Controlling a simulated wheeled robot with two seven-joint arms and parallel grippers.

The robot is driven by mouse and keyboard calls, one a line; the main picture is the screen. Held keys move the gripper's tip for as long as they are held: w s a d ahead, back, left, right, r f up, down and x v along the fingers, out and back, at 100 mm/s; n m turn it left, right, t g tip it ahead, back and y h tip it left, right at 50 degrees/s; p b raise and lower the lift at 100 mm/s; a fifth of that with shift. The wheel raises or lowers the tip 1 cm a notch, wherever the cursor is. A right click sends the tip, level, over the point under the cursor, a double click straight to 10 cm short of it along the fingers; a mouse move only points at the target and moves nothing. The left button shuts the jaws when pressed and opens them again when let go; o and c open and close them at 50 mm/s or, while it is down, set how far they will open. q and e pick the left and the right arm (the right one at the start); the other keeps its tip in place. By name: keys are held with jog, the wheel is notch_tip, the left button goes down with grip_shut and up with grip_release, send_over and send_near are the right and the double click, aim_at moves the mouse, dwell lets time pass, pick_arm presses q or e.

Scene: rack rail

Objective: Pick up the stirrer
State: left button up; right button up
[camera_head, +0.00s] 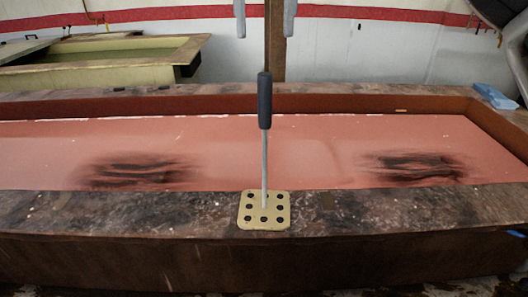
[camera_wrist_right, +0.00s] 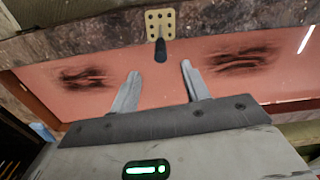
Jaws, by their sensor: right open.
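The stirrer has a dark grey handle (camera_head: 264,100), a thin light rod and a square yellow plate (camera_head: 264,222) with several dark holes. It is upright, handle up, with its plate at the near rim of the trough. In the right wrist view the stirrer's handle (camera_wrist_right: 160,50) points toward the gripper, with the plate (camera_wrist_right: 160,14) behind it. My right gripper (camera_head: 265,36) is open and empty, its two fingers above and to either side of the handle, apart from it. The gripper also shows in the right wrist view (camera_wrist_right: 159,67). My left gripper is not in view.
A long trough (camera_head: 120,212) with a worn dark rim and a pinkish inside with dark stains spans the view. A yellowish tank (camera_head: 95,76) stands at the back left. A blue item (camera_head: 495,96) lies on the trough's right rim. The space around the handle is clear.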

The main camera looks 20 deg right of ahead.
aim_at(265, 76)
notch_tip(265, 76, down, 7)
jog(key=shift+r+b, duration=0.2)
jog(key=shift+b, duration=0.5)
jog(key=shift+w+d+f, duration=0.1)
jog(key=shift+w+f, duration=0.05)
jog(key=shift+f, duration=1.2)
jog(key=shift+w+f, duration=0.15)
jog(key=shift+f, duration=1.15)
grip_shut()
